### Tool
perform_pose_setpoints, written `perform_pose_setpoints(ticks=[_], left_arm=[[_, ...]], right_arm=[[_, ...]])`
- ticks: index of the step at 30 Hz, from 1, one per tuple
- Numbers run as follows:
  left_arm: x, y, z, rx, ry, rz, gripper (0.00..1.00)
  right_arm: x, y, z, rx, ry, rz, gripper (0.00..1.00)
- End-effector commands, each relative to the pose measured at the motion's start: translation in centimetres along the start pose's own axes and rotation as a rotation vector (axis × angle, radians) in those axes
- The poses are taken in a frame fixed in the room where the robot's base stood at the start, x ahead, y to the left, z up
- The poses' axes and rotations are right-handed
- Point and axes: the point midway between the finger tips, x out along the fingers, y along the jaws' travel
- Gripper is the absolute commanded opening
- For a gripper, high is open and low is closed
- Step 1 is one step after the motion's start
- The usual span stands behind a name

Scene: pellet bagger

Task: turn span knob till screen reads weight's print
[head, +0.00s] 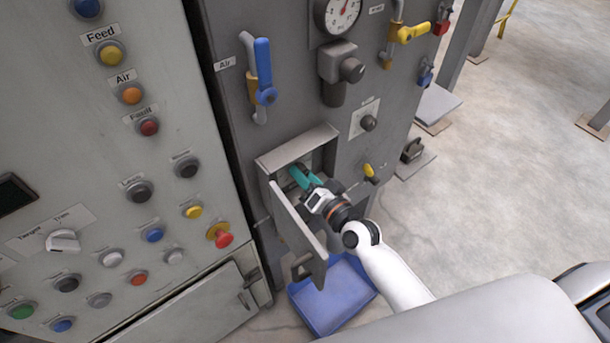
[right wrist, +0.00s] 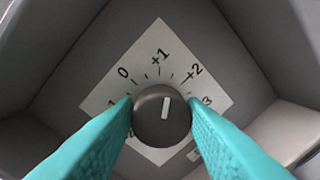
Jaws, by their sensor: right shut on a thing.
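The span knob (right wrist: 161,133) is a dark round knob with a white pointer line, on a white dial card (right wrist: 150,80) inside a recessed box. Its pointer aims nearly straight up in the right wrist view, just right of the +1 mark. My right gripper (head: 299,175) reaches into the open box (head: 290,148), and its teal fingers are shut on the knob from both sides. The knob is hidden in the head view. A dark screen (head: 14,195) shows at the left edge, with no legible reading. I cannot make out a weight's print. My left gripper is out of view.
The box's hinged door (head: 297,232) hangs open beside my right gripper. A blue bin (head: 335,300) stands on the floor below. Floor to the right is mostly clear.

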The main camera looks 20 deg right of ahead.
Motion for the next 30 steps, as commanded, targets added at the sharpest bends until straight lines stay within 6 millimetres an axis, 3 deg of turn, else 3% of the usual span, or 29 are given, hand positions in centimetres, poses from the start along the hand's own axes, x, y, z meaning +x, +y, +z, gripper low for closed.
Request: perform_pose_setpoints(ticks=[2, 3, 7, 15, 19, 30], left_arm=[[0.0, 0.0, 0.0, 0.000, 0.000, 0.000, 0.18], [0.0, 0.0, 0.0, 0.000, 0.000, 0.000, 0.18], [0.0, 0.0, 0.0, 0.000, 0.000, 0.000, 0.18], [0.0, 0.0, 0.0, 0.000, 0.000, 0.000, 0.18], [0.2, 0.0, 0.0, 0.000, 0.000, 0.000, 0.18], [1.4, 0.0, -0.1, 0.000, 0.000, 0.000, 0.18]], right_arm=[[0.0, 0.0, 0.1, -0.001, -0.002, 0.000, 0.15], [0.0, 0.0, 0.1, -0.001, -0.002, 0.000, 0.41], [0.0, 0.0, 0.1, -0.001, -0.001, 0.000, 0.59], [-0.1, 0.0, 0.0, -0.001, 0.000, 0.000, 0.59], [-1.1, -0.1, -0.1, -0.002, 0.000, -0.001, 0.59], [-8.6, -0.2, -0.2, -0.002, 0.002, -0.002, 0.59]])
